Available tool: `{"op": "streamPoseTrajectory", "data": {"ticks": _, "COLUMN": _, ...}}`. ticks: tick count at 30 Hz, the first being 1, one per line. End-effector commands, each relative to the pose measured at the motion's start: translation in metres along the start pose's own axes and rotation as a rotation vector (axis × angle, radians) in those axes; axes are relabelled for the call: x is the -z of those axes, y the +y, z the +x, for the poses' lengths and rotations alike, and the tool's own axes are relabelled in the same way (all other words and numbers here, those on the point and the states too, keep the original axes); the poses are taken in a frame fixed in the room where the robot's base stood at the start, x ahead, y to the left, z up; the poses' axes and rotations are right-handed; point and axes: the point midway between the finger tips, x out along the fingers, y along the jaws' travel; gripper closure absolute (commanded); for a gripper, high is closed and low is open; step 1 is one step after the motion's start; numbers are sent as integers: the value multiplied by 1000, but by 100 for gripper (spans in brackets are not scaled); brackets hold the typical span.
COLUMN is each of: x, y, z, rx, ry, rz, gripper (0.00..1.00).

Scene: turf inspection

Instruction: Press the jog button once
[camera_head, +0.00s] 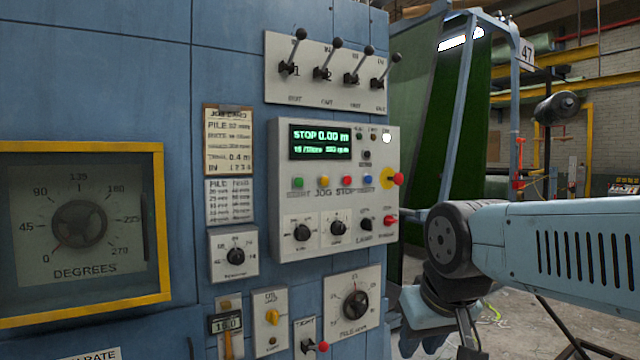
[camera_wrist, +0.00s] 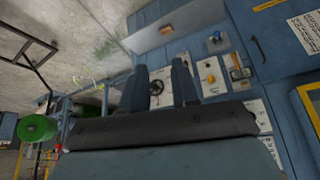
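The control panel (camera_head: 280,240) is on the blue machine front in the head view, with a green display reading STOP 0.00 m. Below the display is a row of coloured buttons. The yellow button (camera_head: 322,182) sits above the word JOG, and the red button (camera_head: 346,181) above STOP. My arm is at the lower right, apart from the panel, with its end low and partly cut off. In the wrist view my gripper (camera_wrist: 159,68) has its two fingers apart with nothing seen between them. I cannot make out the jog button in the wrist view.
A red knob on a yellow disc (camera_head: 388,178) stands out right of the button row. Several levers (camera_head: 337,62) are above the panel. A yellow-framed degrees dial (camera_head: 80,224) is at left. Open floor lies at right, below the green turf (camera_head: 455,120).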

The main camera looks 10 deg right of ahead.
Motion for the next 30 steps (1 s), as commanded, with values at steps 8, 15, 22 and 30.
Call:
{"op": "streamPoseTrajectory", "data": {"ticks": 8, "x": 0, "y": 0, "z": 0, "rx": 0, "ry": 0, "rz": 0, "gripper": 98}}
{"op": "streamPoseTrajectory", "data": {"ticks": 15, "x": 0, "y": 0, "z": 0, "rx": 0, "ry": 0, "rz": 0, "gripper": 100}}
{"op": "streamPoseTrajectory", "data": {"ticks": 22, "x": 0, "y": 0, "z": 0, "rx": 0, "ry": 0, "rz": 0, "gripper": 100}}
{"op": "streamPoseTrajectory", "data": {"ticks": 30, "x": 0, "y": 0, "z": 0, "rx": 0, "ry": 0, "rz": 0, "gripper": 100}}
